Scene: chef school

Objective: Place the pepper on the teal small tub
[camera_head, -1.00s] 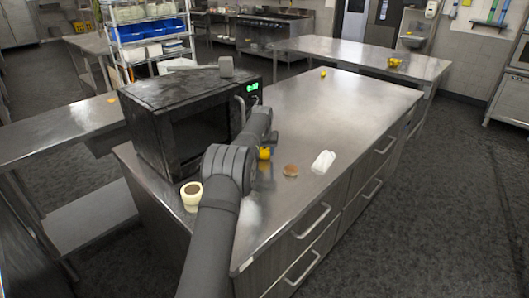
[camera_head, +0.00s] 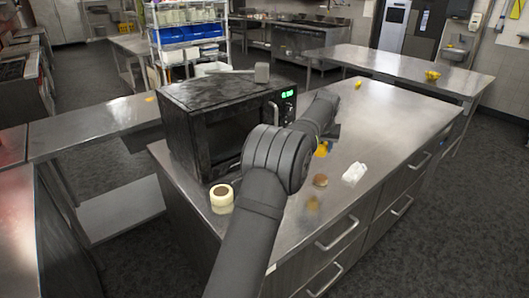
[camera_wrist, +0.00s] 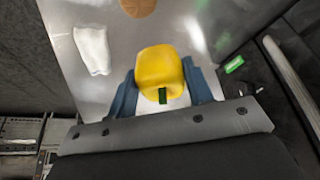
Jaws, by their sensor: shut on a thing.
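The yellow pepper (camera_wrist: 160,66) with a green stem is between the two blue fingers of my gripper (camera_wrist: 161,82) in the wrist view. My gripper is shut on it, with a finger at each side. In the head view the pepper (camera_head: 321,149) shows as a small yellow patch beside the end of my arm, near the microwave's right side. My arm hides much of the gripper there. I cannot make out a teal small tub in either view.
A black microwave (camera_head: 215,115) carries a grey mallet-like tool (camera_head: 261,73). A brown bun (camera_head: 320,180), a crumpled white item (camera_head: 354,172) and a cream round container (camera_head: 221,197) stand on the steel counter (camera_head: 395,115). The counter's far part is mostly clear.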

